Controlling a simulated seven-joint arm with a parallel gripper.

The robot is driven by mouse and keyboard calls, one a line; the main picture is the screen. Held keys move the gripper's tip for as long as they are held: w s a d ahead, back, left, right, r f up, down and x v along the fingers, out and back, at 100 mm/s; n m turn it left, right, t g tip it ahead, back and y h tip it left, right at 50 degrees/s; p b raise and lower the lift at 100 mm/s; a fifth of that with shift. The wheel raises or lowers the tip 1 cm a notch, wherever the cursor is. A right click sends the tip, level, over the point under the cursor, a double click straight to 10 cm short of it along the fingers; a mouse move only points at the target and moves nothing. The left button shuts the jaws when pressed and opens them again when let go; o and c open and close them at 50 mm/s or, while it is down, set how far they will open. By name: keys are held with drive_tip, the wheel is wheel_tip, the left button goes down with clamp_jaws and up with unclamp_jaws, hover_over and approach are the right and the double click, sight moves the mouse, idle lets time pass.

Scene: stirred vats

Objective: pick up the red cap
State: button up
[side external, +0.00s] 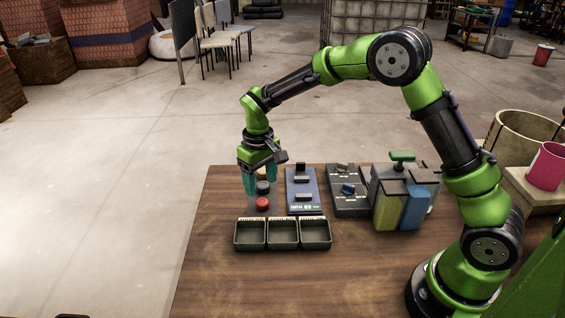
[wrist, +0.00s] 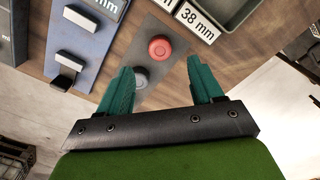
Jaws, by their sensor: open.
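The red cap (side external: 262,203) is a round knob-like piece on a grey plate, near the front of a row with a dark grey cap (side external: 263,187). In the wrist view the red cap (wrist: 160,47) lies ahead of the fingertips, roughly centred between them and touched by neither. The grey cap (wrist: 140,77) is closer, beside the left finger. My gripper (wrist: 160,66) is open and empty, with its teal fingers spread. In the side view my gripper (side external: 261,181) hangs low over the row, slightly behind the red cap; its exact height is unclear.
Three dark bins (side external: 283,220) stand in front of the red cap; one carries a "38 mm" label (wrist: 194,23). A blue plate (side external: 293,197) with dark blocks lies to the right, then a grey plate (side external: 349,203) and a container with colored sides (side external: 405,190). The table's left side is clear.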

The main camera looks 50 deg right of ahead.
sight(262, 201)
drive_tip(key=shift+s+f, duration=0.1)
drive_tip(key=shift+f, duration=3.05)
drive_tip(key=shift+c, duration=0.2)
drive_tip(key=c, duration=1.1)
